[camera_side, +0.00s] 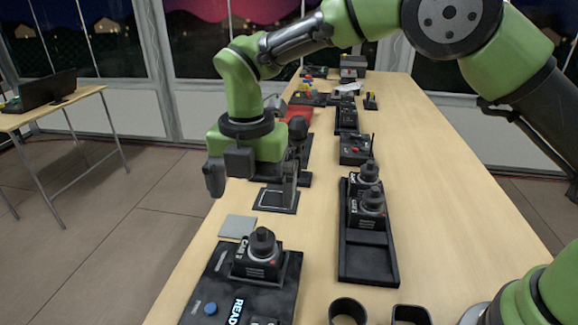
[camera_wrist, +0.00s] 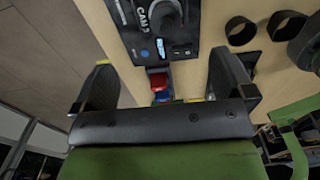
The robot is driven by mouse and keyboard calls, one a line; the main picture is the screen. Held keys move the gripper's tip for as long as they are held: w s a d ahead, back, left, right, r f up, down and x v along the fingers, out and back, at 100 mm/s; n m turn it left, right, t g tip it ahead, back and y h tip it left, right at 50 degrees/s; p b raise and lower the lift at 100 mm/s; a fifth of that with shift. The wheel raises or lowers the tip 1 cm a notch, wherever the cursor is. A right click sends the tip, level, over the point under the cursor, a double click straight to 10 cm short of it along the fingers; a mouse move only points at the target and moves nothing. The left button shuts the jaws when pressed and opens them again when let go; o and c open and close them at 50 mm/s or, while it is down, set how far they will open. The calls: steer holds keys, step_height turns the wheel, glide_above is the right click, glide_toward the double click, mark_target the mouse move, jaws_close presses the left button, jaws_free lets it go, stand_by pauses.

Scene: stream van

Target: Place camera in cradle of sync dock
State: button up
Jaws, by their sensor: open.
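The sync dock (camera_side: 225,285) is a dark panel with a blue button and the lit word READY, at the near left of the table. A black camera (camera_side: 262,258) stands upright at the dock's far end, apparently in its cradle; whether it is fully seated I cannot tell. The wrist view also shows this camera (camera_wrist: 163,14) and the dock (camera_wrist: 165,51) beyond my fingers. Two more dark cameras (camera_side: 372,205) (camera_side: 368,174) stand in a long black tray (camera_side: 367,266). My gripper (camera_side: 252,183) is open and empty, behind the dock and apart from the camera.
A grey pad (camera_side: 238,227) and a small dark framed plate (camera_side: 275,199) lie near my gripper. Black ring holders (camera_side: 347,311) stand at the near edge. Several devices, including a dark box with a red mark (camera_side: 356,150), line the table farther back. The table's right side is clear.

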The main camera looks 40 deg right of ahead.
steer(key=s+d+r+m+t+y, duration=0.1)
steer(key=s+d+r+m+t, duration=0.1)
steer(key=s+d+r+m, duration=0.4)
steer(key=s+d+r+m+t+y, duration=0.1)
steer(key=s+d+r+m, duration=0.1)
steer(key=d+r+m, duration=0.5)
steer(key=s+d+r+m+t, duration=0.1)
steer(key=s+d+m+t, duration=0.2)
steer(key=s+m, duration=1)
steer(key=m+t, duration=0.1)
steer(key=m, duration=0.4)
steer(key=shift+s, duration=0.3)
steer(key=shift+d, duration=0.1)
steer(key=shift+c, duration=0.2)
